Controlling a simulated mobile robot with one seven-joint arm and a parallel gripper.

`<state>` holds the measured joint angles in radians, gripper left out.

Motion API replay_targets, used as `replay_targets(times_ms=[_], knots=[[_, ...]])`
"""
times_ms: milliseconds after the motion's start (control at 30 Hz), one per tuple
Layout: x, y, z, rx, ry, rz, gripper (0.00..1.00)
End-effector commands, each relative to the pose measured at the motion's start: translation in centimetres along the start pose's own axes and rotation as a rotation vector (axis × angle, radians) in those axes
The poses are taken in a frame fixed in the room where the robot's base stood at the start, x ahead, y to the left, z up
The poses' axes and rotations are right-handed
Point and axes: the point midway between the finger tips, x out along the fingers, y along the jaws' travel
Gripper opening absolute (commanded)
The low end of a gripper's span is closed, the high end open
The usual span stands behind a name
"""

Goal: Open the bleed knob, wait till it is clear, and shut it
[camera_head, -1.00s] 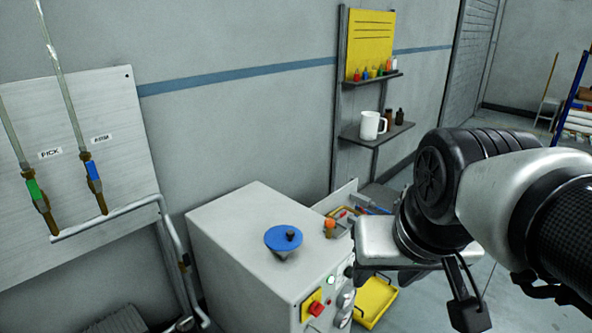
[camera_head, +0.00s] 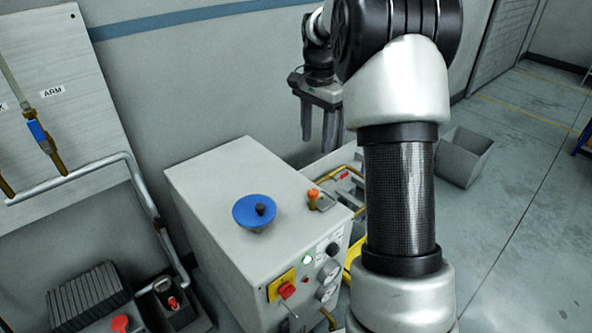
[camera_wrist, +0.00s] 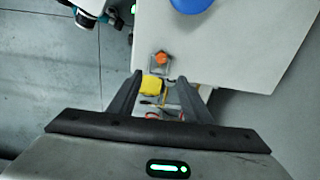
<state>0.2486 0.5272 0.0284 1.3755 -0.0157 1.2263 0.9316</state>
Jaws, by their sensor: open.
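A small orange knob (camera_head: 313,195) stands on a metal bracket at the right edge of the light grey cabinet's top; it also shows in the wrist view (camera_wrist: 161,58). Which part is the bleed knob is not labelled in view. My gripper (camera_head: 318,138) hangs fingers down above and behind the cabinet's right side, apart from the orange knob. In the wrist view my gripper (camera_wrist: 160,80) is open and empty, with the orange knob just beyond the fingertips. A blue disc (camera_head: 248,205) with a black knob sits on the cabinet top.
The cabinet front carries a red switch on a yellow plate (camera_head: 282,287) and a green light (camera_head: 308,260). Pipes and a blue-handled valve (camera_head: 38,131) are on the left wall. A grey bin (camera_head: 464,158) stands on the right floor. My arm hides the area right of the cabinet.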

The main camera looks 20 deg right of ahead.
Motion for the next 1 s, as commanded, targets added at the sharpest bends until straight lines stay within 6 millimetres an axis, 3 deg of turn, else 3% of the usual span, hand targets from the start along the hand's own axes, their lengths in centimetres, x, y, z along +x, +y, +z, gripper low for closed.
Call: replay_targets(times_ms=[267,800,1000], knots=[[2.6,-0.2,-0.7,0.034,-0.009,0.012,0.45],[14.0,0.0,-0.5,0.031,-0.011,0.014,0.45],[17.0,-0.1,-0.5,0.031,-0.010,0.012,0.45]])
